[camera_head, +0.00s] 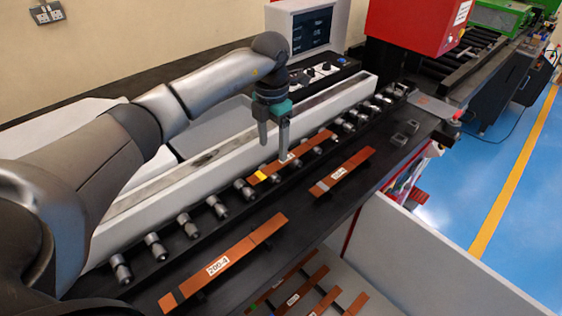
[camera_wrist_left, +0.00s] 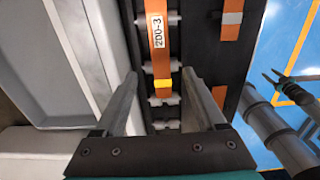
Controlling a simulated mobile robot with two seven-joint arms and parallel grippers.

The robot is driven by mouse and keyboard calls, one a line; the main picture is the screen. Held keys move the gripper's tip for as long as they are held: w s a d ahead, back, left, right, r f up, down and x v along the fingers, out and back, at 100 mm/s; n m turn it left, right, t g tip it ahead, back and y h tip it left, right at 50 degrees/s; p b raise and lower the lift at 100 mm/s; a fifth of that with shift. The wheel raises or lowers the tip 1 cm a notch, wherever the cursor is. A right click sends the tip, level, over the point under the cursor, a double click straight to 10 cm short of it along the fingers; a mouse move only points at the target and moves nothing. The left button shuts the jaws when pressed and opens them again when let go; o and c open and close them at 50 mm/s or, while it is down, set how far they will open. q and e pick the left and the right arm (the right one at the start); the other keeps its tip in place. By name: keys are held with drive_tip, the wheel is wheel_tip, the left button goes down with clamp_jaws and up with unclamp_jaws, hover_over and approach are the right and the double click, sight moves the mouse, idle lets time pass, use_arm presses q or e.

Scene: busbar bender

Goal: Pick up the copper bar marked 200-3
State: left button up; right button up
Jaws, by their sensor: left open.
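The copper bar marked 200-3 (camera_wrist_left: 158,52) lies on the rollers, its label and yellow band showing in the left wrist view. My left gripper (camera_head: 274,148) is open and points down over the bar.
A bar marked 200-4 (camera_head: 218,265) and another copper bar (camera_head: 343,172) lie on the black bench in front of the rollers. More bars (camera_head: 292,298) lie lower down. A long pale beam (camera_head: 225,150) runs behind the rollers. A red machine (camera_head: 415,30) stands at the back.

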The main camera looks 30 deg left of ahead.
sight(273, 167)
use_arm(q)
wheel_tip(273, 167, down, 5)
drive_tip(key=shift+s, duration=0.15)
drive_tip(key=shift+c, duration=0.4)
clamp_jaws()
idle(0.4)
